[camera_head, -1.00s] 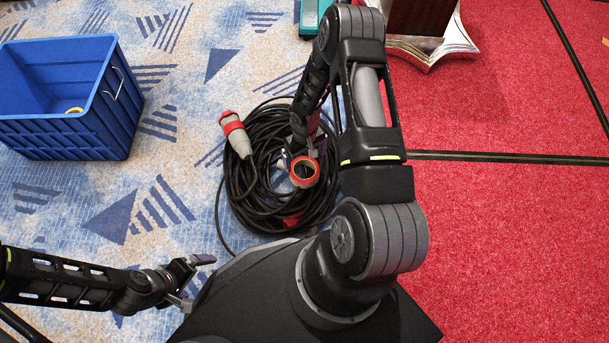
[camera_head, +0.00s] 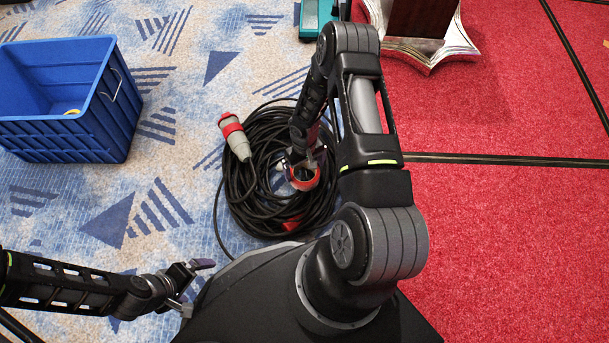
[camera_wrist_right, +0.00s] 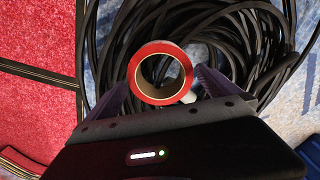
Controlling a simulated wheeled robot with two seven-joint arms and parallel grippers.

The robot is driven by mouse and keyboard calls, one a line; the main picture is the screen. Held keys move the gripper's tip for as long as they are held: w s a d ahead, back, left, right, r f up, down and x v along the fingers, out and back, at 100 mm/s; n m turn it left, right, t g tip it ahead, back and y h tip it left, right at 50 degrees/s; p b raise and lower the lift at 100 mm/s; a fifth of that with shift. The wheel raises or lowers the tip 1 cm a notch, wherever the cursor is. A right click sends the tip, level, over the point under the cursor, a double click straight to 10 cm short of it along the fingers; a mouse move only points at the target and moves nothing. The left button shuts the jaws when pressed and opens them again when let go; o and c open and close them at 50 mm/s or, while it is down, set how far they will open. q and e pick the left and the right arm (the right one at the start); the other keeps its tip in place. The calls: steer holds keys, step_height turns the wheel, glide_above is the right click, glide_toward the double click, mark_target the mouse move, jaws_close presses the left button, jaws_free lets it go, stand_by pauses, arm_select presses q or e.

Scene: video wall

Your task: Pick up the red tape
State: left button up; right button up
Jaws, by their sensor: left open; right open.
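The red tape (camera_head: 304,182) is a roll with a tan core, lying on the coiled black cable in the head view. In the right wrist view the red tape (camera_wrist_right: 160,52) sits between the two fingers of my right gripper (camera_wrist_right: 160,75). These fingers are apart, one on each side of the roll; I cannot tell whether they touch it. My left gripper (camera_head: 193,282) is open and empty at the lower left, above the carpet.
The black cable coil (camera_head: 245,195) with a red and grey plug (camera_head: 235,138) lies around the tape. A blue crate (camera_head: 70,135) stands at the upper left. A silver-based stand (camera_head: 432,50) is at the top right. Red carpet (camera_head: 510,220) on the right is clear.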

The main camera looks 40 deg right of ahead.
mark_target(304, 178)
step_height(304, 178, down, 3)
steer(key=shift+f+b, duration=0.15)
steer(key=shift+b, duration=0.3)
steer(key=c, duration=1.4)
